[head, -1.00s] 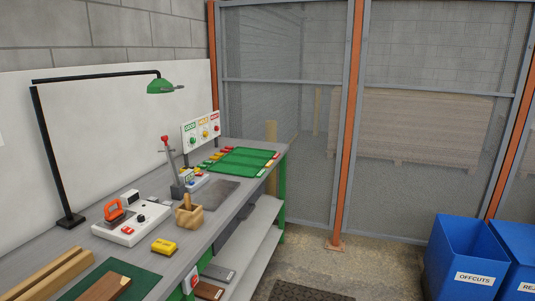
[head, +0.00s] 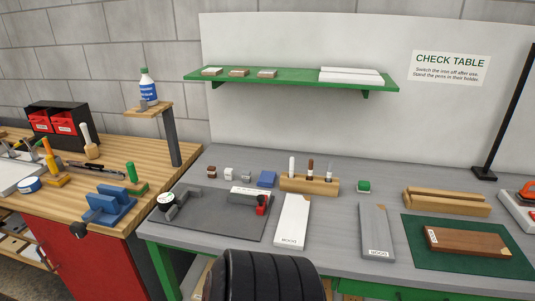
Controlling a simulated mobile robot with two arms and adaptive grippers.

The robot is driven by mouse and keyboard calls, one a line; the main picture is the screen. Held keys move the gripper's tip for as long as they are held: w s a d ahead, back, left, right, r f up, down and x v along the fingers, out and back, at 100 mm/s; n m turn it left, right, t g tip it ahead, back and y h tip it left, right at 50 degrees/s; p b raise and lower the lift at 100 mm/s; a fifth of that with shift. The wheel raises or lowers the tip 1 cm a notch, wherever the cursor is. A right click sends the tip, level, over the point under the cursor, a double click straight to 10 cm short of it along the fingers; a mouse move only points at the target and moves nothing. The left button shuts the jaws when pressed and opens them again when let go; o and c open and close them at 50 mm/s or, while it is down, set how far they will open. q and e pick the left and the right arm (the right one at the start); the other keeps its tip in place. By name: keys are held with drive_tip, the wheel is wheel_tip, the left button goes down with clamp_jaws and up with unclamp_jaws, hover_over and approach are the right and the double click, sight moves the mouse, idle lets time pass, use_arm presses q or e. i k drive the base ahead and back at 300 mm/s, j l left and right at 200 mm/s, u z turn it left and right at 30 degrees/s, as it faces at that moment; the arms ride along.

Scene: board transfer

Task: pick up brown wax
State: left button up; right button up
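A small dark brown block (head: 212,172), which looks like the brown wax, stands on the grey bench in the head view. It is at the left end of a short row with a white block (head: 229,174) and a grey block (head: 246,175). A brown pen (head: 310,168) stands upright in a wooden holder (head: 296,184) between a white pen (head: 291,166) and a grey pen (head: 329,172). Neither of my grippers shows in the head view.
A dark mat (head: 205,228) with clamps lies in front of the blocks. A blue block (head: 267,178) is right of them. A white board (head: 293,221), a grey board (head: 376,230) and a brown board (head: 466,241) lie on the bench. A green shelf (head: 300,80) hangs above.

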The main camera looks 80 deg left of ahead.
sight(212, 173)
drive_tip(key=k+l+u, duration=0.1)
drive_tip(key=u, duration=0.35)
drive_tip(key=k+u, duration=0.2)
drive_tip(key=u, duration=0.2)
drive_tip(key=k+u, duration=0.2)
drive_tip(key=u, duration=1.3)
